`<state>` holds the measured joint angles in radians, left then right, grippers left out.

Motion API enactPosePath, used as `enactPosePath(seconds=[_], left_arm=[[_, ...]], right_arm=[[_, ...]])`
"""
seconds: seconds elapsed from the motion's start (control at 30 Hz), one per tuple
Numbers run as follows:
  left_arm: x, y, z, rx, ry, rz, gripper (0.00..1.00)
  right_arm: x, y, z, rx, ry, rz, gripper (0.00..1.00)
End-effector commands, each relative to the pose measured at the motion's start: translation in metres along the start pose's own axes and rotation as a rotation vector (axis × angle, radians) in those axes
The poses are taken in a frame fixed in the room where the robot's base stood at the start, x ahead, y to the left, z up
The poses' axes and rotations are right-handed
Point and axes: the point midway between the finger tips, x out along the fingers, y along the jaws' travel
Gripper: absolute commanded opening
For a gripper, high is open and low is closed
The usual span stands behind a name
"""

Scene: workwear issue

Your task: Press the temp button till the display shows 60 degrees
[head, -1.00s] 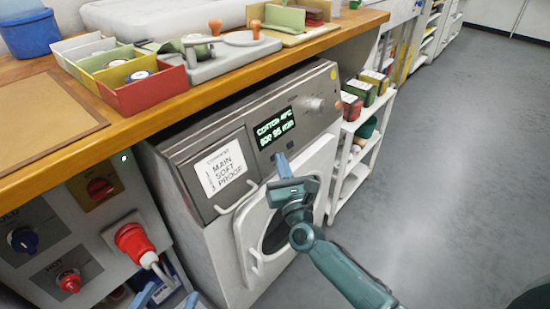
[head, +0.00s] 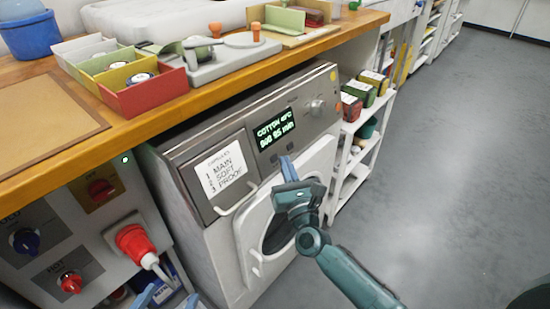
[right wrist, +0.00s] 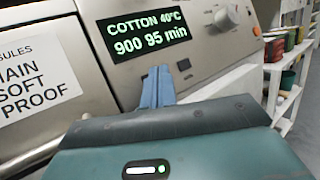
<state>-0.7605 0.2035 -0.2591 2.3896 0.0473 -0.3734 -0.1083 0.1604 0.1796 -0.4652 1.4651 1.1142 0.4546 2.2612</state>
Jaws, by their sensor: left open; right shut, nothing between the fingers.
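The washing machine (head: 235,200) stands under the wooden worktop. Its lit display (head: 274,131) reads COTTON 40°C on top and 95 min below. In the right wrist view the display (right wrist: 143,32) shows 900 before 95 min. My right gripper (head: 287,160) is shut and empty, its blue fingertips just below the display, by the lower control panel. In the right wrist view the fingertips (right wrist: 158,75) cover part of that panel. I cannot tell whether they touch it, and no button label is readable. My left gripper (head: 167,299) is open at the bottom edge, partly cut off.
A round knob (head: 317,107) sits right of the display. A labelled drawer (head: 222,171) is to its left and the door (head: 306,178) below. A red plug (head: 134,241) and valve panel are at left. Open floor (head: 445,170) lies to the right.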

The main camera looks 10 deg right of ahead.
Motion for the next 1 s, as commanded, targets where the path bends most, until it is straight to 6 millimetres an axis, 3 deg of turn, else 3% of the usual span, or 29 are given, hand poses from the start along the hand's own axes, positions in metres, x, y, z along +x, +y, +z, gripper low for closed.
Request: enactPosePath(seconds=[0.5,1.0], left_arm=[[-0.005,0.0,-0.018,0.001,0.004,0.0,0.63],[-0.003,-0.001,-0.021,0.004,0.013,-0.001,0.63]], right_arm=[[-0.032,-0.024,0.024,-0.001,0.001,0.0,0.0],[-0.034,-0.025,0.025,0.0,0.0,0.0,0.0]])
